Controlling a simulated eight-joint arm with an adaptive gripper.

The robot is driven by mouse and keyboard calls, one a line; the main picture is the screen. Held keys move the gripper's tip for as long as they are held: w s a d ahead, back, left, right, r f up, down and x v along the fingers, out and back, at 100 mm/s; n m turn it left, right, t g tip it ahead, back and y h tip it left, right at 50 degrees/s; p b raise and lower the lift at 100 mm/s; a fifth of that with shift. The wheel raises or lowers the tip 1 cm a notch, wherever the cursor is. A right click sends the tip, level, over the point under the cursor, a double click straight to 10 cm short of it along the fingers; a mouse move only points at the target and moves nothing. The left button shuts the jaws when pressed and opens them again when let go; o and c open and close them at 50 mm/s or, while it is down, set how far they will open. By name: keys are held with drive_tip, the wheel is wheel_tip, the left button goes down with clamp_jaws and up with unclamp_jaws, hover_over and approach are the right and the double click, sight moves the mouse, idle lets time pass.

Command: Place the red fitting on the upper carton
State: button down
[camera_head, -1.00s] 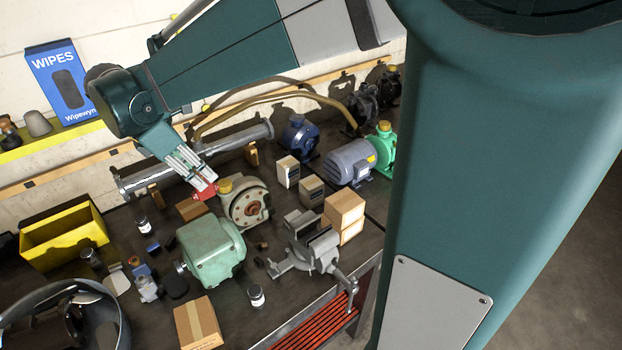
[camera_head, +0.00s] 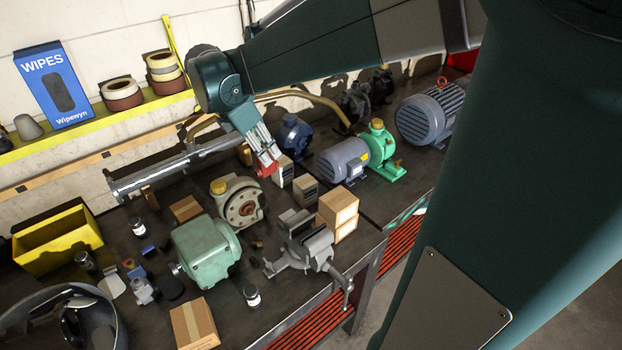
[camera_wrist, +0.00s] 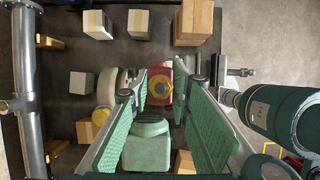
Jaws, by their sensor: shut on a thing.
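The red fitting (camera_head: 266,168) is held between the fingertips of my gripper (camera_head: 264,155), raised above the bench. In the wrist view the fitting (camera_wrist: 160,99) shows between the two green finger pads, with a round yellowish opening facing the camera. The upper carton (camera_head: 338,204) is a tan box stacked on a similar lower carton (camera_head: 346,231), to the right of and nearer than my gripper in the head view. In the wrist view the upper carton (camera_wrist: 194,20) lies at the top, beyond the fitting. Its top looks bare.
Two small pale boxes (camera_head: 304,189) stand between my gripper and the carton stack. A grey vise (camera_head: 306,248) stands in front of the stack. A pale green motor (camera_head: 205,250) and a flanged pump (camera_head: 240,203) lie left. A blue-grey motor (camera_head: 344,160) is behind the stack.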

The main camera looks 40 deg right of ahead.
drive_tip(key=s+d, duration=0.6)
drive_tip(key=d, duration=0.4)
drive_tip(key=s+d, duration=0.5)
drive_tip(key=d, duration=0.5)
drive_tip(key=shift+s+f+p, duration=0.15)
drive_tip(key=shift+f+p, duration=0.2)
drive_tip(key=shift+f, duration=2.1)
drive_tip(key=shift+f, duration=0.1)
drive_tip(key=shift+f, duration=2.8)
drive_tip(key=shift+f, duration=2.1)
drive_tip(key=shift+f, duration=0.15)
